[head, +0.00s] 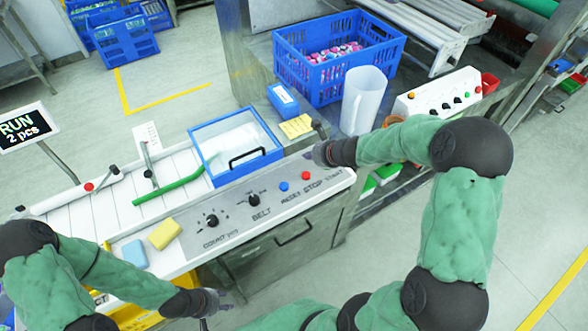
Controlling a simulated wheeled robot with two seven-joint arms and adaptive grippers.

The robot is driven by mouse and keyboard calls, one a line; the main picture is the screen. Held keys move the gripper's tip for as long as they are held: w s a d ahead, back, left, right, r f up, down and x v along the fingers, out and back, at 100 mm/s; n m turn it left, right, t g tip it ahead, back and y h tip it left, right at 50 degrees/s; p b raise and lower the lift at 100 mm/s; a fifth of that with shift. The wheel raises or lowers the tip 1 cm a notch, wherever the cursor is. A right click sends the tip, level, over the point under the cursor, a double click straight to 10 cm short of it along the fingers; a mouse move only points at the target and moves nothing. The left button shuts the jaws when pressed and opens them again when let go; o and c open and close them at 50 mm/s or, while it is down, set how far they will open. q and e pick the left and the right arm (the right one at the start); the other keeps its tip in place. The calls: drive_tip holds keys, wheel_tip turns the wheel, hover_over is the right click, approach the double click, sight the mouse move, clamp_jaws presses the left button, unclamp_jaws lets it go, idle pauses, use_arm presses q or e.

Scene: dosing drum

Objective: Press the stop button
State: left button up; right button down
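The red stop button (306,175) is on the sloped control panel (235,228), above the printed word STOP. A blue button (284,186) is just to its left, by the word RESET. The word START is printed to the right; any button above it is hidden by my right gripper. My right gripper (321,142) is over the right end of the panel, above and slightly right of the red button, apart from it in the picture. Its finger opening is unclear. My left gripper (217,306) is low, in front of the panel, with fingers spread and nothing between them.
Two knobs (254,200) are left of the buttons. A lidded blue bin (238,150), a yellow note (296,126) and a white jug (362,100) stand behind. A blue crate (338,58) is at the back. A yellow sponge (164,233) lies at the panel's left.

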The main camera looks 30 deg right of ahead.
drive_tip(key=shift+w+r, duration=0.3)
drive_tip(key=shift+r, duration=0.15)
drive_tip(key=shift+f, duration=0.2)
drive_tip(key=b, duration=0.7)
hover_over(308, 176)
wheel_tip(308, 176, down, 7)
drive_tip(key=shift+w+f, duration=0.1)
drive_tip(key=shift+f+b, duration=0.45)
drive_tip(key=shift+f, duration=0.2)
drive_tip(key=shift+f, duration=0.1)
idle(0.4)
drive_tip(key=shift+f+b, duration=0.35)
drive_tip(key=shift+b, duration=0.15)
